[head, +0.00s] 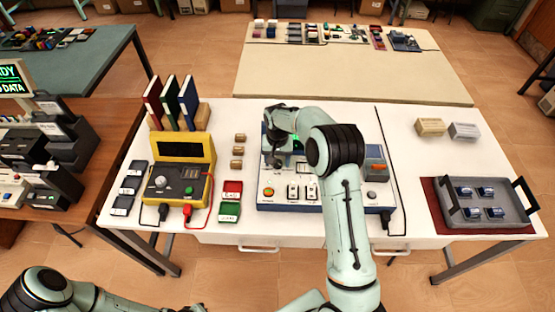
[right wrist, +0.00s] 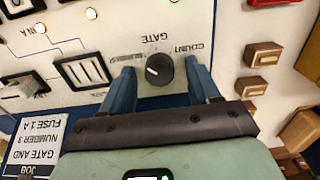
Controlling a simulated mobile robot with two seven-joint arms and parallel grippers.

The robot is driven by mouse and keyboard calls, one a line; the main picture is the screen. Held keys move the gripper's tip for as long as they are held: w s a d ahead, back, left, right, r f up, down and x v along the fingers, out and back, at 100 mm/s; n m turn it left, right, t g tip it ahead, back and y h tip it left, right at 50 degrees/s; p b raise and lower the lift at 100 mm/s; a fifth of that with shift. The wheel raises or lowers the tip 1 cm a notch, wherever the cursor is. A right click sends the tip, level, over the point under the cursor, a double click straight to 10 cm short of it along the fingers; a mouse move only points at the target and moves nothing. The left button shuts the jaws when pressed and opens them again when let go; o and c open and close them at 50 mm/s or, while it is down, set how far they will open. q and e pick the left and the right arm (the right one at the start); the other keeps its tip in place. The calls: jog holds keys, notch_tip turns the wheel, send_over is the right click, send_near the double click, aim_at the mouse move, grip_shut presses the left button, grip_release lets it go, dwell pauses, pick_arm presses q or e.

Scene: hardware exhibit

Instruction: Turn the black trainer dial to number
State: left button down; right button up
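The trainer (head: 330,206) is a white panel in a blue frame on the white table, seen in the head view. My right gripper (head: 275,162) is over its left part and hides the dial there. In the right wrist view the black dial (right wrist: 159,70) sits under an upside-down GATE label, with COUNT at right and NUMBER at left. Its white mark lies on its left side. My right gripper (right wrist: 163,88) is open, one finger on each side of the dial, with gaps visible. Contact cannot be told. My left arm shows at lower left; its gripper is out of view.
A yellow meter (head: 178,175) with cables stands left of the trainer, near red and green boxes (head: 231,198). Small wooden blocks (head: 238,151) lie beside the trainer. A grey tray (head: 485,203) is at right. A switch (right wrist: 82,72) is close to the dial.

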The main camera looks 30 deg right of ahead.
aim_at(277, 162)
notch_tip(277, 162, up, 13)
jog(key=shift+r, duration=0.2)
dwell(0.5)
dwell(0.4)
